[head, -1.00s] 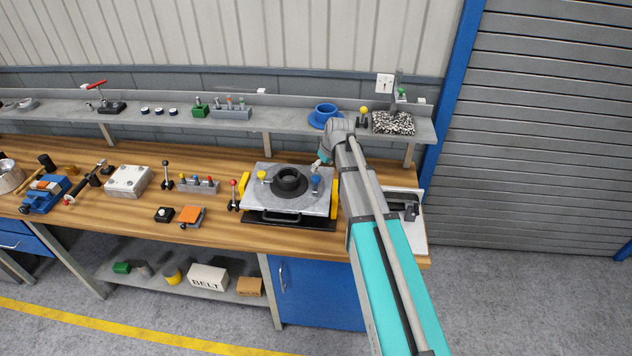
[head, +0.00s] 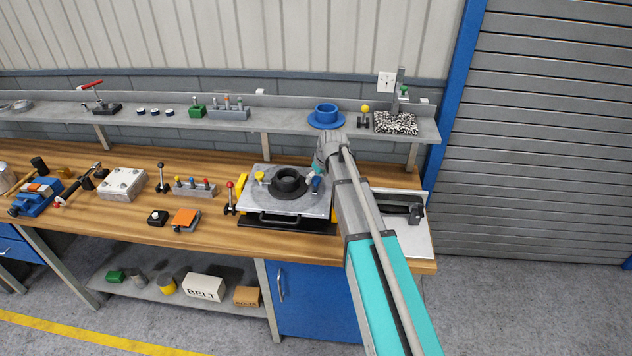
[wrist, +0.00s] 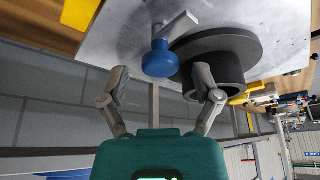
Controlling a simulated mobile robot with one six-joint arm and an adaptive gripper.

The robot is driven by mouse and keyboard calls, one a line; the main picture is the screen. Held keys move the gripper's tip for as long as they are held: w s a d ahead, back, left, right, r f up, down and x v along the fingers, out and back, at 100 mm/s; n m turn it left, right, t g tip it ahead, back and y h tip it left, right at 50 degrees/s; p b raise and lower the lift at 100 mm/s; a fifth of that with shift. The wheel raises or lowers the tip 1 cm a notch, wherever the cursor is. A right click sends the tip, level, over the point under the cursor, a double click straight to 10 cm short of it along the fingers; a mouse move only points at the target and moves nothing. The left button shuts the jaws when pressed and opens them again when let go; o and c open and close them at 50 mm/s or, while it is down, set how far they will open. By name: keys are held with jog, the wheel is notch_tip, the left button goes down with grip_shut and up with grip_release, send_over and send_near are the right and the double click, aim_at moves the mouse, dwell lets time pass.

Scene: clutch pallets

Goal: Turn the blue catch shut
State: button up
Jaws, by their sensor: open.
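The blue catch (head: 316,185) stands at the right side of the grey pallet plate (head: 300,209). In the wrist view the blue catch (wrist: 160,60) has a round blue knob and a pale metal lever pointing up and right, beside the black round part (wrist: 213,62). That black part (head: 289,181) sits mid-plate in the head view. My gripper (wrist: 160,88) is open, its fingers spread to either side below the knob in the picture. I cannot tell whether they touch it. In the head view my gripper (head: 313,172) is small and partly merges with the catch.
A yellow catch (head: 261,177) stands at the plate's left side. A red-knobbed lever (head: 230,197) is just left of the pallet. A shelf (head: 245,125) runs behind, holding a blue flanged part (head: 326,116). A light panel with a black clamp (head: 402,212) lies to the right.

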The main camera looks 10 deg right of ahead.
jog(key=shift+f, duration=0.15)
jog(key=c, duration=1)
jog(key=shift+a, duration=0.15)
grip_shut()
jog(key=shift+w, duration=0.1)
